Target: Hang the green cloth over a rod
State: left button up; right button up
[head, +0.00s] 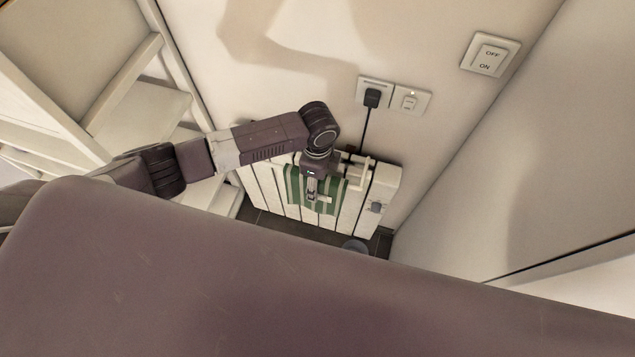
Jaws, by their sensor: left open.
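The green cloth (329,198) has pale stripes and lies against the front of a white radiator (381,193) near the wall. It appears to hang from a pale rod (366,171) at the radiator's top; my arm hides most of that rod and the cloth's upper edge. My left gripper (314,195) is open, right in front of the cloth. I cannot tell whether its fingers touch the cloth. My right gripper is not in view.
A black plug (372,97) sits in the wall socket, with its cord running down behind the radiator. A white shelf unit (140,110) stands at the left. An ON/OFF switch (490,54) is on the wall. A wall closes off the right side.

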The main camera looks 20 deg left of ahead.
pick_arm(q)
notch_tip(320, 180, up, 11)
jog(key=shift+f, duration=0.2)
jog(key=s+d+n+t+h, duration=0.2)
jog(key=s+d+n+h, duration=0.1)
jog(key=s+d+n, duration=0.5)
jog(key=s+a+n+t+y, duration=0.1)
jog(key=s+a+n, duration=0.35)
jog(key=a, duration=0.45)
jog(key=s+a+n+t+y, duration=0.1)
jog(key=s+a+n+y, duration=0.1)
jog(key=s+a+n, duration=0.5)
notch_tip(320, 180, down, 26)
jog(key=a+m+g, duration=0.1)
jog(key=m+g, duration=0.1)
jog(key=m, duration=0.1)
jog(key=s+a+f+g, duration=0.1)
jog(key=s+a+f, duration=0.2)
jog(key=s+f, duration=1.3)
jog(key=shift+s+a, duration=0.15)
jog(key=shift+s, duration=0.65)
